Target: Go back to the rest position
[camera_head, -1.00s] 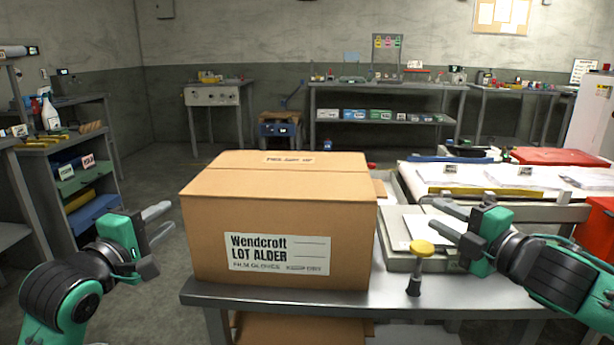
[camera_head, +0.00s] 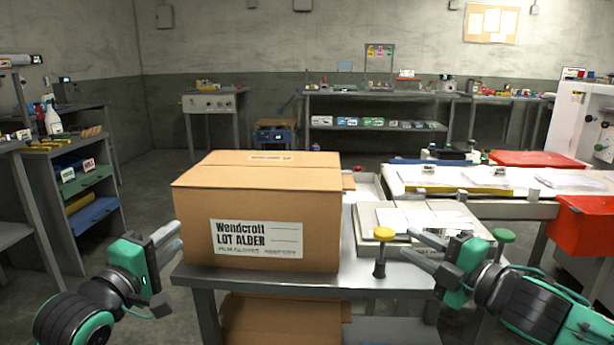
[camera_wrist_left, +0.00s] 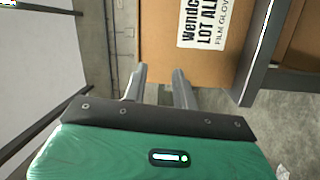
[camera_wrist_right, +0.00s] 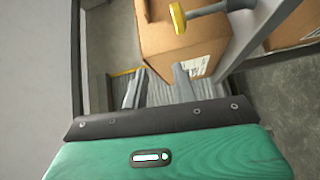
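My left gripper (camera_head: 177,238) is open and empty, left of a closed cardboard box (camera_head: 258,258) labelled "Wendcroft LOT ALDER". The left wrist view shows its two fingers (camera_wrist_left: 160,84) apart, with the box (camera_wrist_left: 160,50) beyond them. My right gripper (camera_head: 413,246) is open and empty, to the right of the box and near the table's front edge. In the right wrist view its fingers (camera_wrist_right: 158,82) are apart with nothing between them. The box stands on a grey metal table (camera_head: 375,285).
A yellow-topped post (camera_head: 382,250) stands at the table's front edge, left of my right gripper. A green-topped knob (camera_head: 503,236) is to its right. A white-topped bench (camera_head: 520,205) and a red bin (camera_head: 583,232) are at right. A shelf unit (camera_head: 50,220) stands at left, with open floor between.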

